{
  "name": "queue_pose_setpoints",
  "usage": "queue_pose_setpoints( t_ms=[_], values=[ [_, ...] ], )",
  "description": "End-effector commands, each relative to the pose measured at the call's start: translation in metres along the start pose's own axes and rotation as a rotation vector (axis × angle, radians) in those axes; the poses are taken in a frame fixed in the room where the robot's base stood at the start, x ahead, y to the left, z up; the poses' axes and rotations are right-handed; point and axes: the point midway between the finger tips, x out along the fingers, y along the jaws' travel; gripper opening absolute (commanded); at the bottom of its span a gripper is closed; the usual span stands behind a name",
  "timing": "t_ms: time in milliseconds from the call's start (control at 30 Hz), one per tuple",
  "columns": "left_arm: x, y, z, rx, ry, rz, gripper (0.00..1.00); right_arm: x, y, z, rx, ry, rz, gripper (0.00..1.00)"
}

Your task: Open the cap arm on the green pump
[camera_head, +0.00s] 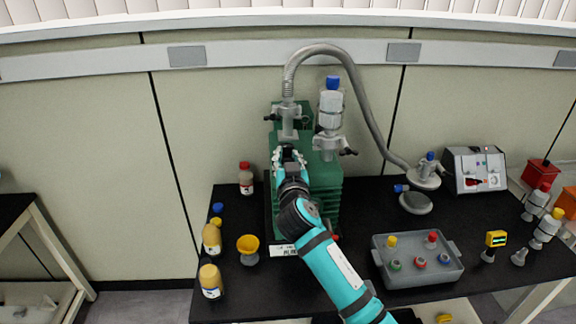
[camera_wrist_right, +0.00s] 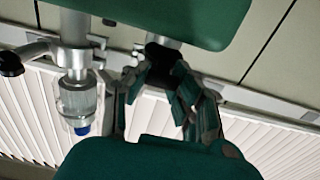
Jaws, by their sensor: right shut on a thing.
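The green pump (camera_head: 327,190) stands on the black table in the head view. Its green body also shows in the wrist view (camera_wrist_right: 200,18). My right gripper (camera_head: 288,152) is over the pump's top left side. In the wrist view, my right gripper (camera_wrist_right: 163,68) is shut on a small dark part, which seems to be the cap arm (camera_wrist_right: 158,52), beside a short silver port (camera_wrist_right: 166,42). The fingers hide most of that part, so its angle cannot be told. My left gripper is not in view.
A grey hose (camera_head: 352,75) arches from the pump's rear fitting to the right. A clear trap with a blue cap (camera_head: 331,105) stands upright beside my gripper. A grey tray (camera_head: 418,270), a yellow funnel (camera_head: 248,246) and bottles (camera_head: 211,280) are on the table.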

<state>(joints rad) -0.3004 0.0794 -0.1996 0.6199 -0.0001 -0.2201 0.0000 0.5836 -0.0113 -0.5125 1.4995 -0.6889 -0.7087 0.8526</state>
Motion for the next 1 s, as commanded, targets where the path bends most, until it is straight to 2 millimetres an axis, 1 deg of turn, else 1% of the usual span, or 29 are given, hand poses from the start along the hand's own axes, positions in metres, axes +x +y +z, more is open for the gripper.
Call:
queue_pose_setpoints(
  t_ms=[33,300,633,1000],
  values=[
    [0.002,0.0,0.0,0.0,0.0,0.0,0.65,0.002,0.0,-0.013,0.005,0.022,-0.001,0.0],
    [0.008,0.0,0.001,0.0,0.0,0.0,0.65,0.009,0.0,-0.029,0.003,0.023,0.0,0.0],
    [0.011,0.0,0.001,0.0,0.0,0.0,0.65,0.017,0.001,-0.038,-0.001,0.023,0.001,0.0],
    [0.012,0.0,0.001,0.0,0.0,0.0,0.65,0.018,0.002,-0.041,-0.002,0.024,0.001,0.0]
  ],
)
